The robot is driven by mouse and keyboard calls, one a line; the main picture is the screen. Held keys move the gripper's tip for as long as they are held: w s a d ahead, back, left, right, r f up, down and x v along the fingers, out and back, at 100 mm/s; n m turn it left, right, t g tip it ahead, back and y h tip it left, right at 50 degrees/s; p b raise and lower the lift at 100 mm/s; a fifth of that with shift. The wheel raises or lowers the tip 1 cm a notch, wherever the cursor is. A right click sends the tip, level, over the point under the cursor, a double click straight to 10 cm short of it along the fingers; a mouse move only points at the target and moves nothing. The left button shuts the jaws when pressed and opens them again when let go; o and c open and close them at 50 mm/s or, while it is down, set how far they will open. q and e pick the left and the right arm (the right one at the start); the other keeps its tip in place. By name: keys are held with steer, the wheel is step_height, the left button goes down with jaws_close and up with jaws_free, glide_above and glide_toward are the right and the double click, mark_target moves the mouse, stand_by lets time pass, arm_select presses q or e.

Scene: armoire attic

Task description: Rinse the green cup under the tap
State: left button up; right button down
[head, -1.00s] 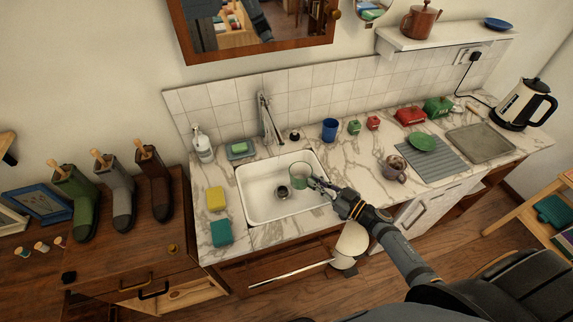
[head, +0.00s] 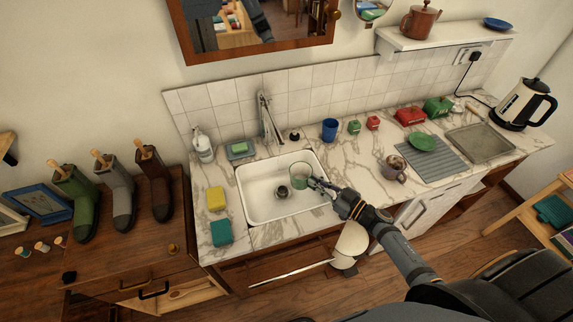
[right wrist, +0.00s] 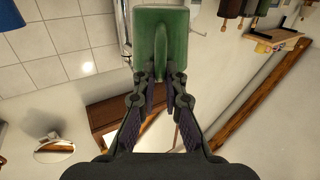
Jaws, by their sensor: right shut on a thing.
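The green cup (head: 299,174) is held over the right part of the white sink (head: 250,208), upright, with its open top facing up. My right gripper (head: 316,183) is shut on the cup's handle from the right side. In the right wrist view the green cup (right wrist: 161,36) is close up, with its handle between the fingertips (right wrist: 161,75). The tap (head: 268,115) stands behind the sink, to the left of the cup. I see no water stream. My left gripper is not in view.
A blue cup (head: 329,130) stands behind the sink to the right. A mug (head: 393,168) and a green bowl (head: 422,142) are farther right. A yellow sponge (head: 216,199) and a teal sponge (head: 221,233) lie left of the sink. A soap bottle (head: 202,145) stands at the back left.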

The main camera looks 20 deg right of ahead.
arm_select(q)
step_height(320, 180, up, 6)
steer(key=p, duration=0.5)
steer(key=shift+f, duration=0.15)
arm_select(e)
steer(key=s+d+r, duration=0.1)
steer(key=s+r, duration=0.3)
steer(key=shift+s+d, duration=0.15)
steer(key=shift+s, duration=0.2)
